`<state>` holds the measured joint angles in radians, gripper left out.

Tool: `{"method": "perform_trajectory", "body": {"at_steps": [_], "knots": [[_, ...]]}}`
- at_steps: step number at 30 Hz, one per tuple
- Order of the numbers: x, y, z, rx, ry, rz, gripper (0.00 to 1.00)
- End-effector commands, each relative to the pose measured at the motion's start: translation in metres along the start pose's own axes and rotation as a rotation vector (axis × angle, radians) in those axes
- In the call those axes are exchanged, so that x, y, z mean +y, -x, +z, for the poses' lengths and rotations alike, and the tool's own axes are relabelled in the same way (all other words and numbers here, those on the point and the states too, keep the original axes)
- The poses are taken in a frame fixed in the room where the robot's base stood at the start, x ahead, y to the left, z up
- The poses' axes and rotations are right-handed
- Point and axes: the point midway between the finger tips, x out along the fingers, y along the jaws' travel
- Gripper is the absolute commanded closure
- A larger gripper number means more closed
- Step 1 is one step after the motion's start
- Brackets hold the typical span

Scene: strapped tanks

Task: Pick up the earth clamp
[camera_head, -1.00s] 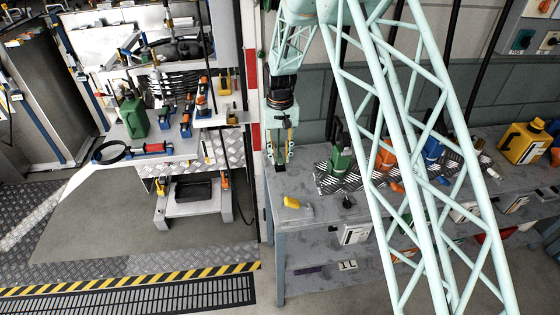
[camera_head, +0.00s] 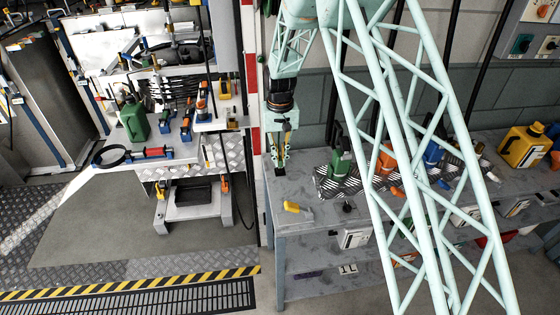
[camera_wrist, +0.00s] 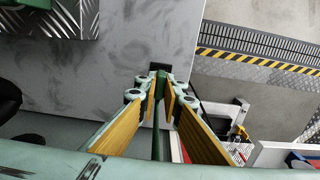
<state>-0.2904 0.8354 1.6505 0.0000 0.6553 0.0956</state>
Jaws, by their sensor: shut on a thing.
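The earth clamp shows only in part, as a slim dark green piece (camera_wrist: 158,115) between the yellow-padded fingers in the wrist view. A small dark block (camera_wrist: 160,67) shows just past the fingertips, and a dark end (camera_head: 280,171) shows below them in the head view. My gripper (camera_head: 280,163) is at the left end of the grey bench, its fingers pointing down. My gripper, also in the wrist view (camera_wrist: 163,78), is shut on the clamp. The fingers hide most of it. I cannot tell whether it touches the bench.
The grey bench (camera_head: 300,228) holds a yellow-handled tool (camera_head: 292,207), a small black knob-like item (camera_head: 347,207) and a green container (camera_head: 340,165) on a tread-plate tray. The bench's left edge is close to my gripper. A white shelf unit with tools stands beyond it.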

Motion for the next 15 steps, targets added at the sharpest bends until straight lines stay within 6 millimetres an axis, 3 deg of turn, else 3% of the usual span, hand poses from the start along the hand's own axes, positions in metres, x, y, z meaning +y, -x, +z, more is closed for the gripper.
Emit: {"method": "perform_trajectory", "body": {"at_steps": [15], "knots": [[0.002, 0.032, 0.007, -0.001, 0.000, 0.000, 1.00]]}}
